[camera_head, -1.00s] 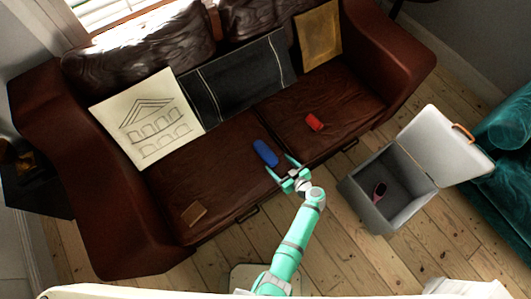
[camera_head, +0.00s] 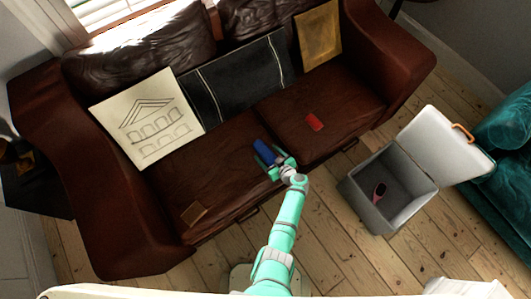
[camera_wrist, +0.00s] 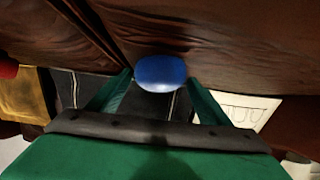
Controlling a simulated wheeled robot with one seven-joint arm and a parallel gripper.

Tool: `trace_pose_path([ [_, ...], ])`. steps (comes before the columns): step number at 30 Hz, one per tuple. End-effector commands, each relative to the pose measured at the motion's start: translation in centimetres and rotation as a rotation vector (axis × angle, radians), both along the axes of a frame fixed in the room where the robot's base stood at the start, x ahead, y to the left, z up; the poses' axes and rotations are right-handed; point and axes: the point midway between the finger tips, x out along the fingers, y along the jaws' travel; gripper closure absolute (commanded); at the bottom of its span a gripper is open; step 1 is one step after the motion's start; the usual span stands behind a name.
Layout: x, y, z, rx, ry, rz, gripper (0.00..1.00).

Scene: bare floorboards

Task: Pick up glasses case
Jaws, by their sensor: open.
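The blue, rounded, oblong glasses case (camera_head: 264,150) lies on the sofa seat, near the gap between the two seat cushions. In the wrist view its blue rounded end (camera_wrist: 160,72) shows between my two fingers. My gripper (camera_head: 276,164) is open at the near end of the case, with one finger to each side. In the wrist view the fingertips stand just beside the case's edges; I cannot tell if they touch it. The near end of the case is partly hidden by my gripper in the head view.
On the brown leather sofa (camera_head: 225,165) lie a red item (camera_head: 314,122), a small brown item (camera_head: 194,213), a building drawing (camera_head: 150,125), a dark striped panel (camera_head: 235,80) and a gold panel (camera_head: 319,36). An open grey box (camera_head: 365,200) stands on the floor at right, holding a small pinkish item.

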Motion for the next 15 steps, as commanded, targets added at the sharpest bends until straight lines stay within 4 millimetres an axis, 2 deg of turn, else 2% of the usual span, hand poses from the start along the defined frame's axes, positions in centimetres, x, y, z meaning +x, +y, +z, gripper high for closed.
trace_pose_path([
  [4,0.01,-0.01,0.02,0.0,0.0,0.0,0.28],
  [9,0.0,-0.01,0.04,0.0,0.0,0.0,0.69],
  [10,0.0,-0.01,0.03,0.0,0.0,0.0,0.73],
  [15,0.01,-0.02,0.05,0.001,-0.001,0.0,0.74],
])
